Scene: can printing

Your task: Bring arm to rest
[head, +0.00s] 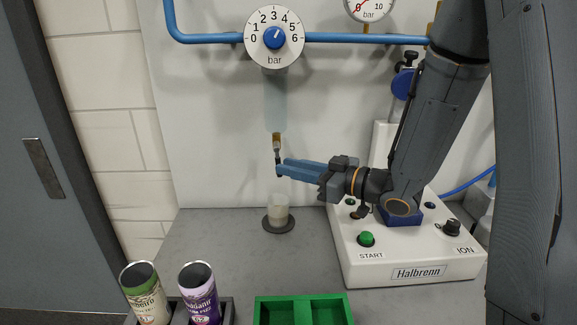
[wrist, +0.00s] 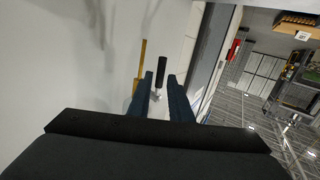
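My arm reaches in from the right in the head view, and my gripper (head: 281,166) points left at its end. Its two blue fingers lie beside a small dark lever (head: 278,157) that hangs below a brass fitting (head: 277,140). In the wrist view the fingers of my gripper (wrist: 159,84) stand apart with a gap between them. The dark lever (wrist: 162,72) shows ahead of that gap, and no grip on it is visible. Whether a fingertip touches it cannot be told.
A cup (head: 279,209) stands on a dark round pad below the fingers. The white Halbrenn machine (head: 415,272) is under my wrist. A green can (head: 146,292), a purple can (head: 199,295) and a green tray (head: 301,299) are at the front. A pressure dial (head: 274,37) is above.

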